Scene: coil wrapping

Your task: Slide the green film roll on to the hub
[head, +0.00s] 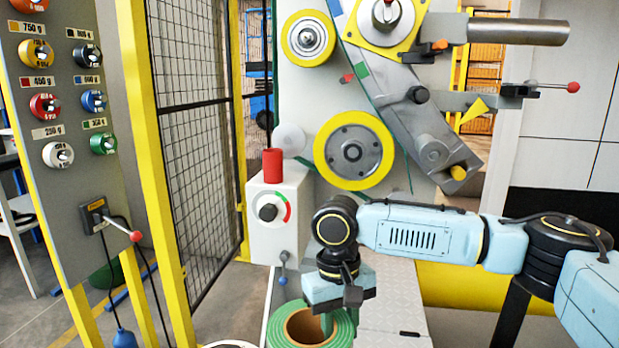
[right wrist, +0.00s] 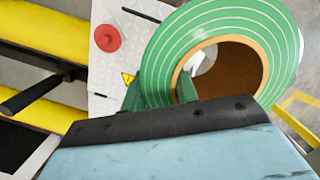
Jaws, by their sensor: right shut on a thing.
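The green film roll (head: 285,334) has a brown core and stands at the bottom of the head view with its bore facing up, cut off by the frame edge. In the right wrist view the roll (right wrist: 225,22) shows pale rings and its open bore. My right gripper (head: 326,318) points down and is shut on the roll's wall, with one green finger at the bore and one outside, as the wrist view shows (right wrist: 160,92). A bare grey cylinder (head: 515,32) juts out at the upper right; I cannot tell whether it is the hub. My left gripper is out of view.
The machine carries yellow-rimmed wheels (head: 375,127) and a slanted grey arm (head: 432,150). A white dial box (head: 280,215) with a red cylinder (head: 272,165) stands behind the roll.

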